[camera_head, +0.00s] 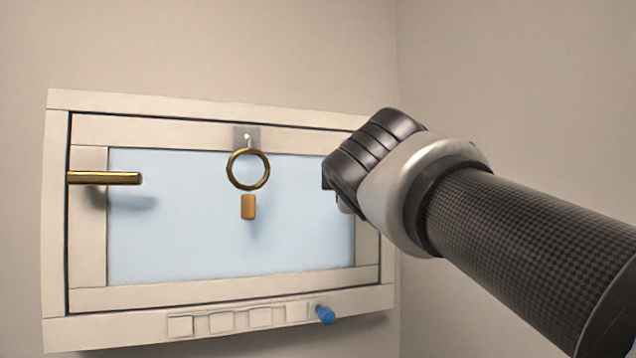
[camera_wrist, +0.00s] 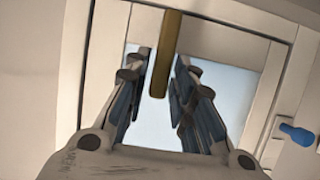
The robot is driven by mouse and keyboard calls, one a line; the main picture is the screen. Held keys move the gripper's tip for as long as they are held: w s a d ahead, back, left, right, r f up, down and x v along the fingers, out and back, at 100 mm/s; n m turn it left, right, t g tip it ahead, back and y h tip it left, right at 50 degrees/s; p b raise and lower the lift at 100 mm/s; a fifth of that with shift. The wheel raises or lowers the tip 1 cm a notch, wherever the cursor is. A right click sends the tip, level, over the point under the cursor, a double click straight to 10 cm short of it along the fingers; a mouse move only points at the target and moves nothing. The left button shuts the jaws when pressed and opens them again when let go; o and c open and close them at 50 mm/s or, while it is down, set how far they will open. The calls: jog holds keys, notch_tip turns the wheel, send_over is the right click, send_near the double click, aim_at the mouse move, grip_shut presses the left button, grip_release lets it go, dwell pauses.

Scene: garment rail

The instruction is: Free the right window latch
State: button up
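The white window (camera_head: 90,215) with a pale blue pane hangs on the wall in the head view. Its left latch (camera_head: 105,178) is a brass bar lying level across the left frame edge. My gripper (camera_head: 338,188) is at the window's right side and hides the right latch there. In the wrist view the right latch (camera_wrist: 166,50) is a brass bar reaching from the frame onto the pane. My gripper (camera_wrist: 162,62) is open, with one finger on each side of this bar. I cannot tell whether either finger touches it.
A brass ring (camera_head: 248,170) hangs from a grey plate (camera_head: 246,137) at the window's top middle, with a small orange-brown tab (camera_head: 248,207) below it. A blue knob (camera_head: 325,314) sticks out at the bottom right; it also shows in the wrist view (camera_wrist: 296,134).

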jog(key=s, duration=1)
jog(key=shift+s+a, duration=0.2)
jog(key=shift+s, duration=0.2)
